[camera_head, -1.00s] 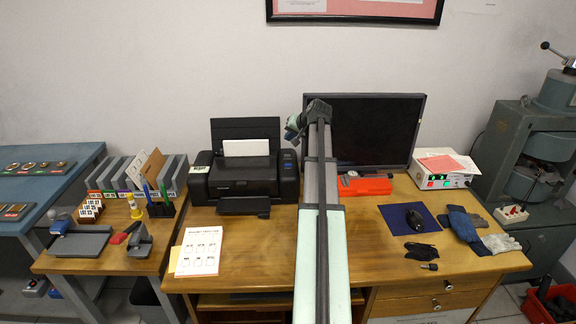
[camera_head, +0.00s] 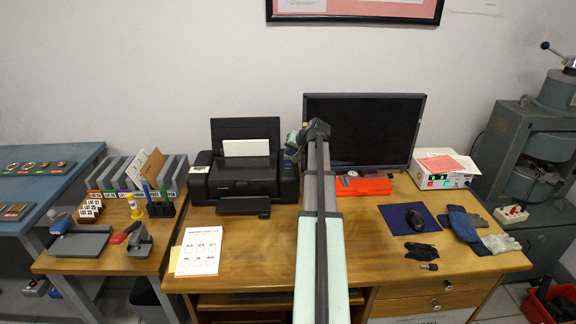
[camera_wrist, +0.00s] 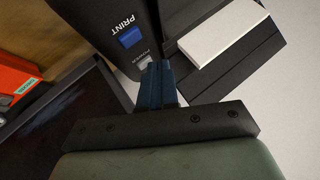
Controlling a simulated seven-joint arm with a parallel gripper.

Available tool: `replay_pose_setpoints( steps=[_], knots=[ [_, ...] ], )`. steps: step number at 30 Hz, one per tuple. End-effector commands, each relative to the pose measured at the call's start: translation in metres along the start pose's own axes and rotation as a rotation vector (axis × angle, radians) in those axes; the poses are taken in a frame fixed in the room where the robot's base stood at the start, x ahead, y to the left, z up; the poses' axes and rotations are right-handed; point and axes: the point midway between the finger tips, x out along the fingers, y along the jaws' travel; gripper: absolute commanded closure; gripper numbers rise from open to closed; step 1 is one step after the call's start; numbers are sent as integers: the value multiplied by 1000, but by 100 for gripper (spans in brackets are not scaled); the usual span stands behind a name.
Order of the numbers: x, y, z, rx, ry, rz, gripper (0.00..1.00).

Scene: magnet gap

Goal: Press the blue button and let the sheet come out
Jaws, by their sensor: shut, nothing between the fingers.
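The black printer (camera_head: 228,178) stands at the back of the desk, with white paper (camera_head: 246,148) upright in its rear feed. Its front output tray (camera_head: 240,206) is bare. In the wrist view, the blue button (camera_wrist: 130,37) is marked PRINT, and a grey button marked POWER lies just below it. My gripper (camera_wrist: 155,66) is shut and empty; its fingertips are close to the POWER button and beside the blue button, not over it. I cannot tell whether they touch the panel. The paper (camera_wrist: 225,33) also shows to the right of my fingers.
The monitor (camera_head: 365,128) stands just right of my arm, with a red-orange box (camera_head: 366,186) in front of it. A printed sheet (camera_head: 199,251) lies at the desk's front left. A file rack (camera_head: 135,174) is left of the printer.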

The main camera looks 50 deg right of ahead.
Motion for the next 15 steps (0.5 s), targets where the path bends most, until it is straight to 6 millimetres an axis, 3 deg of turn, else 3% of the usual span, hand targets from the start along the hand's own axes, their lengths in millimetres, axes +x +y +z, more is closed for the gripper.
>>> replay_pose_setpoints(
  steps=[15],
  knots=[
    [16, 12, 12, -1, 0, -1, 100]
  ],
)
